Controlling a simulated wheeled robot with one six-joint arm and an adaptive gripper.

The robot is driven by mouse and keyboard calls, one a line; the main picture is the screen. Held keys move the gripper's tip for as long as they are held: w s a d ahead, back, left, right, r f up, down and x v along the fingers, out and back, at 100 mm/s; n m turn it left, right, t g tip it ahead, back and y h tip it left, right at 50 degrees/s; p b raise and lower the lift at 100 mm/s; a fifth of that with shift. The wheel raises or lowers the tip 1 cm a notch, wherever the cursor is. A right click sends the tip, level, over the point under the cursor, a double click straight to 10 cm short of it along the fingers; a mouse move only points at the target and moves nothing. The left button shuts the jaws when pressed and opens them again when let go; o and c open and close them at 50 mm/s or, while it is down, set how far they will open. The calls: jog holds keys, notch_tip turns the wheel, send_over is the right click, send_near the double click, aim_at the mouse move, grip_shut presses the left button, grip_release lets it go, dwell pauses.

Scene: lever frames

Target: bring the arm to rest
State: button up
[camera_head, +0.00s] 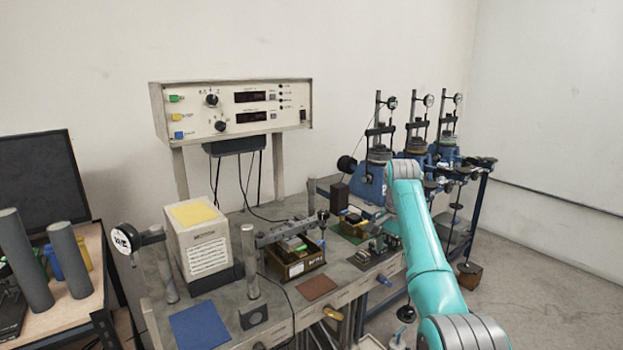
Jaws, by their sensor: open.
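My turquoise arm with grey joint bands rises from the bottom right and reaches over the right part of the workbench (345,290). Its upper end is bent in front of the lever frames. I cannot make out my gripper; the arm's own links or the bench clutter hide it. Three lever frames with blue bodies, upright posts and round dial gauges stand in a row at the back right: a near one (375,177), a middle one (414,147) and a far one (446,138).
A cream control box (230,122) stands on legs behind the bench. A white block with a yellow top (198,240), a dial gauge (124,239), a wooden tray (297,270), a blue mat (200,327) and a brown mat (317,288) occupy the bench.

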jog(key=s+f+n+t, duration=0.1)
jog(key=s+f+t, duration=0.15)
jog(key=f, duration=1.15)
jog(key=s+f+n+t, duration=0.1)
jog(key=s+f, duration=0.2)
jog(key=f, duration=1.2)
jog(key=s+a+f+n+t, duration=0.1)
jog(key=s+f+t, duration=0.1)
jog(key=s+f, duration=0.7)
jog(key=s+a+f+n+t, duration=0.1)
jog(key=s+f+n, duration=0.1)
jog(key=s+f, duration=0.75)
jog(key=s+r+n+t, duration=0.1)
jog(key=s+r+t, duration=0.15)
jog(key=s, duration=1.05)
jog(key=s+r+n+t, duration=0.1)
jog(key=s+r, duration=0.3)
jog(key=s, duration=1)
jog(key=s+r+n+t, duration=0.1)
jog(key=s+r+t, duration=0.1)
jog(key=s+r, duration=0.7)
jog(key=s+a+r+n+t, duration=0.1)
jog(key=s+r+n+t, duration=0.1)
jog(key=s+r, duration=0.7)
notch_tip(320, 180, up, 6)
jog(key=shift+s+r, duration=0.25)
